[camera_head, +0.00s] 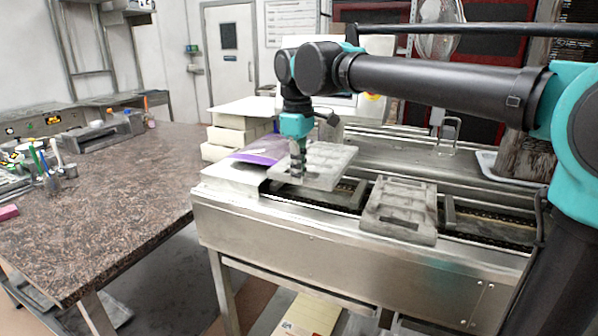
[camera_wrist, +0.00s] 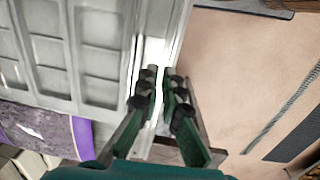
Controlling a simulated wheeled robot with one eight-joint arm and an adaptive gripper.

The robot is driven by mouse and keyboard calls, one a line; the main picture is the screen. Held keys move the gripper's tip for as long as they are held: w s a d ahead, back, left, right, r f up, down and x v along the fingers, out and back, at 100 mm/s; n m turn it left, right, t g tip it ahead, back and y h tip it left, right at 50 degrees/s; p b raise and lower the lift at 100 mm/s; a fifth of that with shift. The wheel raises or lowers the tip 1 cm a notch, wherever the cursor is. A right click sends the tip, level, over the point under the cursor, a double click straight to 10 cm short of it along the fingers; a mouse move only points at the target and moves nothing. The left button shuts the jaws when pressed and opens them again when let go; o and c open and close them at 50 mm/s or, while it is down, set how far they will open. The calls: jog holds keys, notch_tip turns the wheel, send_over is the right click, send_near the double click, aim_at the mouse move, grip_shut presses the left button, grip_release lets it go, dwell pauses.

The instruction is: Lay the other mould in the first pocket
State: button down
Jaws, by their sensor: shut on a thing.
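My gripper (camera_head: 298,172) is shut on the near left edge of a grey metal mould (camera_head: 330,160). The mould has rectangular recesses and hangs a little above the left part of the metal line, over a dark pocket (camera_head: 345,194) that it partly hides. In the wrist view my gripper's fingers (camera_wrist: 160,78) pinch the rim of this mould (camera_wrist: 85,105), which spreads to the left. A second grey mould (camera_head: 400,208) lies on the line to the right, apart from the held one. Another dark opening (camera_head: 490,220) shows right of it.
A purple packet (camera_head: 258,150) and stacked pale blocks (camera_head: 235,125) are left of and behind the held mould; the packet also shows in the wrist view (camera_wrist: 82,137). A speckled worktop (camera_head: 110,185) stands left. The metal frame (camera_head: 330,260) borders the line in front.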

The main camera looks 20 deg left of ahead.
jog(key=shift+d+f, duration=0.1)
jog(key=shift+f, duration=3.7)
jog(key=c, duration=1.6)
grip_release()
jog(key=r, duration=1.2)
jog(key=shift+s, duration=0.35)
jog(key=shift+s, duration=0.1)
